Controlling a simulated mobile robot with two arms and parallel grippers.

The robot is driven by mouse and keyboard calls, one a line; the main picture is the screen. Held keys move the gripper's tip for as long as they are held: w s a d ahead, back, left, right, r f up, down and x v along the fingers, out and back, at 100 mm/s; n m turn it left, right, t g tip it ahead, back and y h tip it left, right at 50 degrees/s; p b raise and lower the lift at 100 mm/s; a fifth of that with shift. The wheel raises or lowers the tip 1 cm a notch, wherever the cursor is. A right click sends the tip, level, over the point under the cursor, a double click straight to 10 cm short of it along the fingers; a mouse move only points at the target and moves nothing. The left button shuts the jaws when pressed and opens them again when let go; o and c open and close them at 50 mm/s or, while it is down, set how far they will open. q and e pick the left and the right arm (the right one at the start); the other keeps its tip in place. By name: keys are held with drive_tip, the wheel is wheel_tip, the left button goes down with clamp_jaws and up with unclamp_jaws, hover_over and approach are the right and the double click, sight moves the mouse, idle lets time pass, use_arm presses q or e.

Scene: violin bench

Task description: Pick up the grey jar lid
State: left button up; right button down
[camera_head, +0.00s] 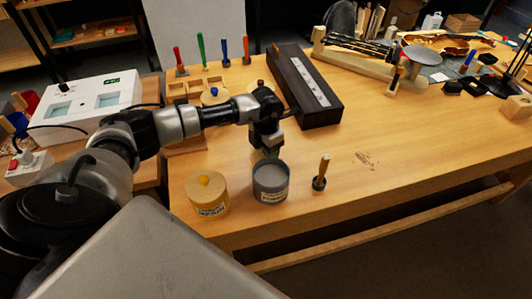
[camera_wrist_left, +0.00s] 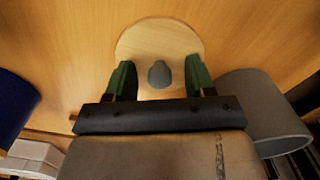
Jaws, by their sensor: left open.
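The grey jar lid (camera_wrist_left: 134,39), a round pale wooden disc with a grey knob (camera_wrist_left: 159,74), lies on the table in the left wrist view. My left gripper (camera_wrist_left: 161,82) is open, with one green finger on each side of the knob; I cannot tell whether they touch it. In the head view my left gripper (camera_head: 269,152) points down just behind the grey jar (camera_head: 271,189), and the lid is hidden there. The grey jar also shows at the right of the left wrist view (camera_wrist_left: 262,105). My right gripper is not in view.
A yellow jar (camera_head: 207,198) with a yellow knob stands left of the grey jar. A wooden-handled tool (camera_head: 321,172) stands upright to its right. A long dark box (camera_head: 303,88) lies behind. The table's right front is mostly clear.

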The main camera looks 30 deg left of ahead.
use_arm(q)
drive_tip(key=c, duration=1)
